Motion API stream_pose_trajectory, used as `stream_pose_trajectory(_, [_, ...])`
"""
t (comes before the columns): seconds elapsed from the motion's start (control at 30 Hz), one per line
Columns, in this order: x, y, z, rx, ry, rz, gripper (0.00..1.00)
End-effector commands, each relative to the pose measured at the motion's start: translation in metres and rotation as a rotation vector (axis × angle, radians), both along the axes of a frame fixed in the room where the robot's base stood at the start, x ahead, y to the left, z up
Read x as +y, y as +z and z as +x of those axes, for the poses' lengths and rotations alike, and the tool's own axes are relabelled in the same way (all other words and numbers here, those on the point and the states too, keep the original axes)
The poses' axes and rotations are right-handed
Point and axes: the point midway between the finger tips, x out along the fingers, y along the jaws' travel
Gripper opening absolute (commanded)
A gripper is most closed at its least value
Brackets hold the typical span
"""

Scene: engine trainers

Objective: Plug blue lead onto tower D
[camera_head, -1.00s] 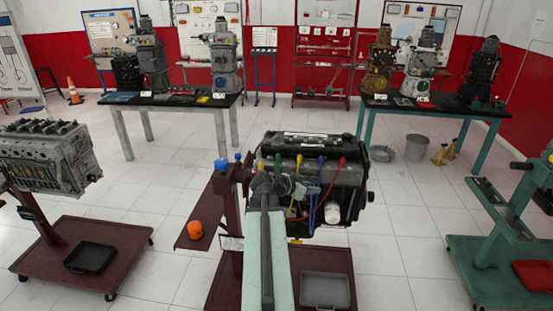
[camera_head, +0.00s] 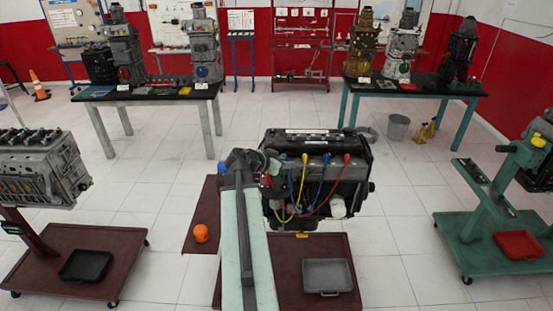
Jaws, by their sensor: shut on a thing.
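A dark engine (camera_head: 335,180) stands on a dark red stand in the middle. A yellow lead (camera_head: 304,160), a blue lead (camera_head: 326,160) and a red lead (camera_head: 347,159) have their upper ends in a row on its near top edge. Their wires loop down its front. My gripper (camera_head: 268,168) is at the engine's left end, left of these ends. It is shut, but its fingertips and what they hold are too small and covered to make out. A small pale blue-green piece shows beside it. No tower letters are readable.
The stand's base carries a grey tray (camera_head: 328,277); an orange object (camera_head: 201,233) lies on its left plate. Another engine (camera_head: 40,175) is at the left, a green stand (camera_head: 490,220) at the right. Tables (camera_head: 150,93) with engine parts stand behind. Open floor lies between.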

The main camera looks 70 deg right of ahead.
Motion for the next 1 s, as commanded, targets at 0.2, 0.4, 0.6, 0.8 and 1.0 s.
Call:
stream_pose_trajectory(0.2, [0.003,-0.017,0.009,0.000,0.013,0.000,0.00])
stream_pose_trajectory(0.4, [0.005,-0.040,0.013,-0.001,0.020,0.000,0.00])
stream_pose_trajectory(0.6, [0.006,-0.055,0.015,0.000,0.023,0.000,0.00])
stream_pose_trajectory(0.8, [0.006,-0.054,0.016,0.000,0.024,0.000,0.00])
stream_pose_trajectory(1.0, [0.007,-0.054,0.015,0.000,0.024,0.000,0.00])
